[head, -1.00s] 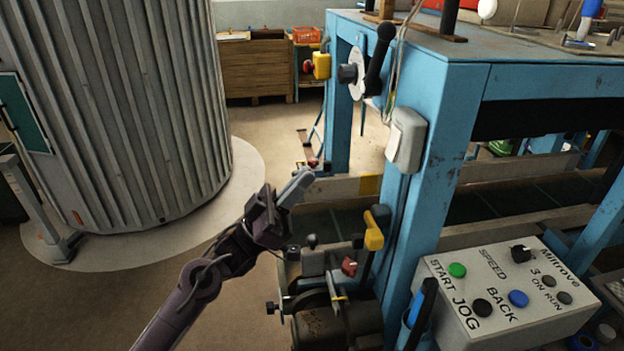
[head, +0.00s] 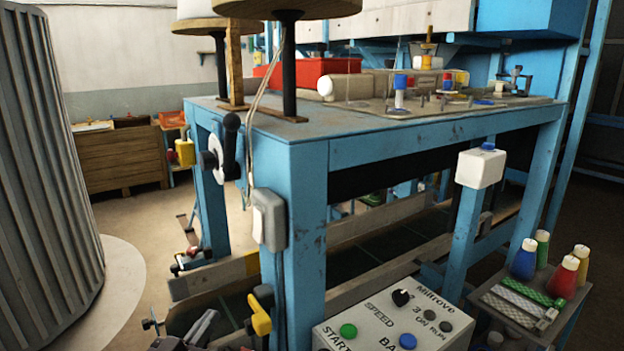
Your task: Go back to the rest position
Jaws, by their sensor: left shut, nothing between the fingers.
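My left gripper (head: 201,327) shows only in part at the bottom edge of the head view, left of the middle. It is shut and empty. It is in front of the near left leg of the blue machine table (head: 305,230), close to a yellow-handled lever (head: 259,315). The rest of my left arm is cut off by the frame. My right gripper is not in view.
A grey control box (head: 385,325) with buttons stands at the bottom middle. A ribbed grey cylinder (head: 45,180) fills the left. Open floor (head: 150,225) lies between.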

